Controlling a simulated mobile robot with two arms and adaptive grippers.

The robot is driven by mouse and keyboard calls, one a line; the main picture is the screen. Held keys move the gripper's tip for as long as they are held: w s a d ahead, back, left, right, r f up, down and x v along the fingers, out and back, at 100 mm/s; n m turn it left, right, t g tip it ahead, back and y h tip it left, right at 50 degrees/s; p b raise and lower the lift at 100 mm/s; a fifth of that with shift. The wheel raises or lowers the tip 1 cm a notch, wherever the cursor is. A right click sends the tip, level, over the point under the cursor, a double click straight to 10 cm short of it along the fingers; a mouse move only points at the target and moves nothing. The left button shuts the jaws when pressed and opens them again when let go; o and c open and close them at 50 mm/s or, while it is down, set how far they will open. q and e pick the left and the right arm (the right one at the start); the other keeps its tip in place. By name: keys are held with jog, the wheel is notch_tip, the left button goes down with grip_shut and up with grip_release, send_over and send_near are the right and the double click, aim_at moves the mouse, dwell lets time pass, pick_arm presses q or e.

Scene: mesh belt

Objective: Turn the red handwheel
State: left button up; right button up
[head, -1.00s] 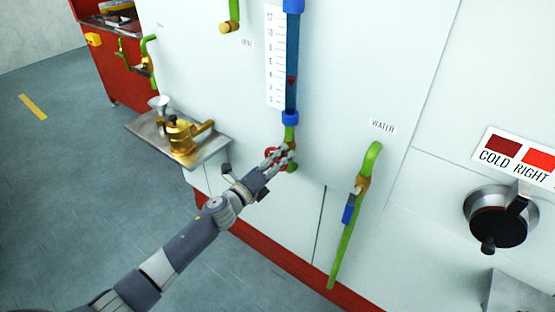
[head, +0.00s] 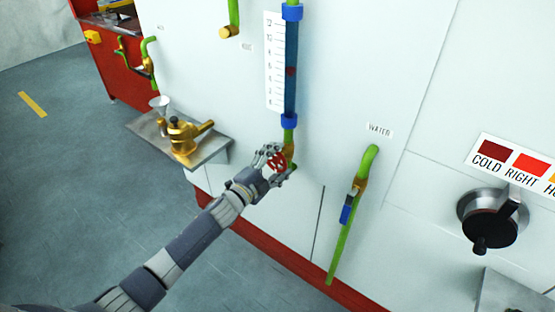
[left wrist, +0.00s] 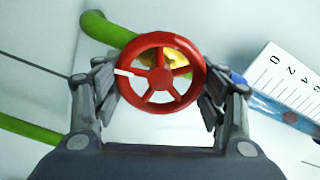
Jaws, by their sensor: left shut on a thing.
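The red handwheel (head: 277,162) sits low on the white panel, under the blue gauge tube. In the left wrist view the handwheel (left wrist: 161,73) faces me, with several spokes, a white mark at its left and brass behind its hub. My left gripper (head: 276,163) has its fingers on either side of the wheel. In the left wrist view the left gripper (left wrist: 160,92) is shut on the wheel's rim, one finger at the left and one at the right. My right gripper is not in view.
A gauge tube (head: 291,70) with a scale rises above the wheel. A green water pipe (head: 345,230) with a blue lever is to the right. A small metal shelf (head: 215,152) with a brass fitting (head: 185,138) juts out at the left. Open floor lies left.

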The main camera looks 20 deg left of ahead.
pick_arm(q)
jog(key=shift+r+n, duration=0.1)
jog(key=shift+n, duration=0.8)
jog(key=o, duration=1.1)
jog(key=v, duration=1.2)
